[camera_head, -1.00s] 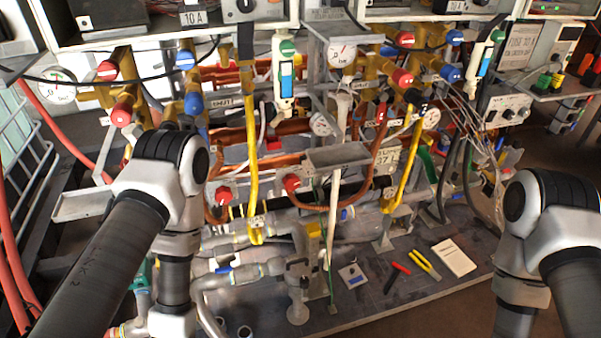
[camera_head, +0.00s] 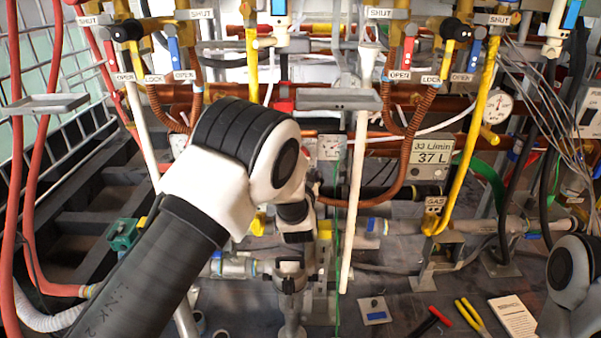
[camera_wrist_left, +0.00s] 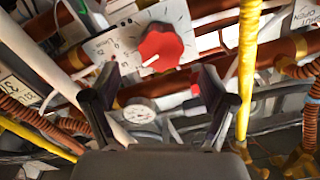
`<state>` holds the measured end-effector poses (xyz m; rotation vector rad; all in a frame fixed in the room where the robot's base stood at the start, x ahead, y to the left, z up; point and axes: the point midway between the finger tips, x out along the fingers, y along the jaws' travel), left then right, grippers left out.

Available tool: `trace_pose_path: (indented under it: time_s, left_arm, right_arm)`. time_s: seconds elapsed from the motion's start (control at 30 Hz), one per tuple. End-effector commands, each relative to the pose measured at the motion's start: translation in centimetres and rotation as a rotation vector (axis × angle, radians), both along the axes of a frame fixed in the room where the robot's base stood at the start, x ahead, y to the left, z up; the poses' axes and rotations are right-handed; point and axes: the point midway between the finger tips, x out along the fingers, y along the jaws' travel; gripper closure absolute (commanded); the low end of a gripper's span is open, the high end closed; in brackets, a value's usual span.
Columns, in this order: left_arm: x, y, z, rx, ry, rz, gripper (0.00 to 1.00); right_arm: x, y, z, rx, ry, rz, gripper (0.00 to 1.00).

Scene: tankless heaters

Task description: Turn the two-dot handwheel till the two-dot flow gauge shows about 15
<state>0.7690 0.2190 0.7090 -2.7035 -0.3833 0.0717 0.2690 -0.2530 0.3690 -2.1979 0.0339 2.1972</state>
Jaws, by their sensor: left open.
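My left gripper (camera_wrist_left: 158,76) is open and empty in the left wrist view. Ahead of its fingers is a red knob (camera_wrist_left: 160,47) with a white pointer mark, on a pale marked plate (camera_wrist_left: 118,46). A small round gauge (camera_wrist_left: 139,110) shows between the fingers; its reading is too small to tell. I cannot make out two dots on any wheel or gauge. In the head view my left arm reaches to the middle pipework and its elbow hides part of it. A digital display (camera_head: 433,153) there reads 33 L/min and 37 L. My right gripper is out of view.
A round white gauge (camera_head: 499,106) hangs at the right. A yellow pipe (camera_head: 472,150) and a white pipe (camera_head: 354,205) run close by. Red-handled pliers (camera_head: 430,322), yellow-handled pliers (camera_head: 470,315) and a notepad (camera_head: 512,316) lie on the base board.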

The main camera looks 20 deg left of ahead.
Motion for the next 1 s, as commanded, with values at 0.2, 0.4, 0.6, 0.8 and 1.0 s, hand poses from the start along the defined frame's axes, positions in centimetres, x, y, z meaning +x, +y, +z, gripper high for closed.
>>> trace_pose_path:
  time_s: [0.2, 0.4, 0.6, 0.8, 1.0]
  left_arm:
    - [4.1, 1.3, -0.3, -0.005, 0.002, 0.001, 0.16]
    - [5.7, 1.8, -0.2, -0.002, 0.005, 0.0, 0.16]
    - [5.8, 1.8, -0.1, -0.002, 0.006, -0.001, 0.2]
    - [5.7, 1.8, -0.1, -0.003, 0.005, -0.001, 0.76]
    - [5.7, 1.8, -0.1, 0.001, 0.006, -0.001, 0.76]
  right_arm:
    - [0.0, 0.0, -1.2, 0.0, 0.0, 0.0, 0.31]
    - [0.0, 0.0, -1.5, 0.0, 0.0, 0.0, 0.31]
    - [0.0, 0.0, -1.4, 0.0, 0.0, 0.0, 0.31]
    - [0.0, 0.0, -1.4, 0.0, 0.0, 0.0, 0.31]
    - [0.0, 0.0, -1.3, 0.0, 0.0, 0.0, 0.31]
